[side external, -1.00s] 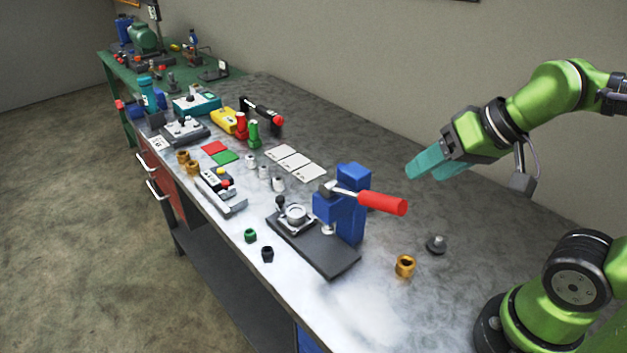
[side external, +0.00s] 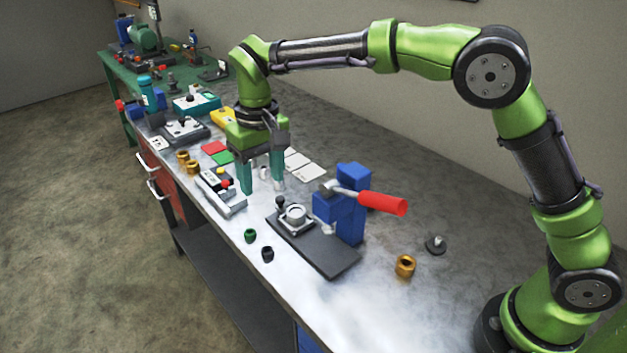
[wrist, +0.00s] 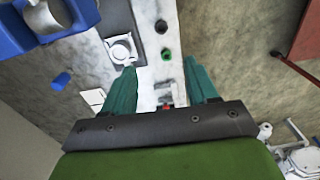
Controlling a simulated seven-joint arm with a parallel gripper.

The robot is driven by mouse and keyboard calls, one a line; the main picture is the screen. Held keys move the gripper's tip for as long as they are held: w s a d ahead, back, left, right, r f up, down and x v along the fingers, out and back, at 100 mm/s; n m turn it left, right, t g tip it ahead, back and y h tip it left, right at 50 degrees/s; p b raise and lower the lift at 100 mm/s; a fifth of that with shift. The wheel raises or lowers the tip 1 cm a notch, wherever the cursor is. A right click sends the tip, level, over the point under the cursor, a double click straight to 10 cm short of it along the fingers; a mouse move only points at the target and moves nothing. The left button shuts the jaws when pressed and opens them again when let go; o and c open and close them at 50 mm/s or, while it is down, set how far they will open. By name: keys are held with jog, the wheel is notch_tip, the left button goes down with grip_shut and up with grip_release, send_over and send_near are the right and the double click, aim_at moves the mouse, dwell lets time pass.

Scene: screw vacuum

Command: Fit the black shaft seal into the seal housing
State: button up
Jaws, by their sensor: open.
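The black shaft seal (side external: 267,254) stands on the bench near its front edge. It also shows in the wrist view (wrist: 161,26), at the top, beyond my fingers. The seal housing (side external: 294,215) is a silvery round socket on a square block, on the press's dark base plate, and it shows in the wrist view (wrist: 120,51). My gripper (side external: 262,187) points down with teal fingers spread, left of the housing. In the wrist view the open gripper (wrist: 160,87) has nothing held between its fingers. It is apart from both seal and housing.
A green seal (side external: 250,236) stands close to the black one. The blue press (side external: 350,205) with a red lever (side external: 382,203) rises beside the housing. A grey fixture (side external: 222,193) lies left of my gripper.

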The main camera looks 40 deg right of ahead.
jog(key=f, duration=0.1)
send_over(266, 248)
jog(key=f, duration=1.1)
jog(key=shift+s+a+f, duration=0.1)
jog(key=shift+a+f, duration=0.1)
jog(key=shift+f, duration=0.2)
jog(key=shift+d+f, duration=0.15)
jog(key=shift+f, duration=2.5)
grip_shut()
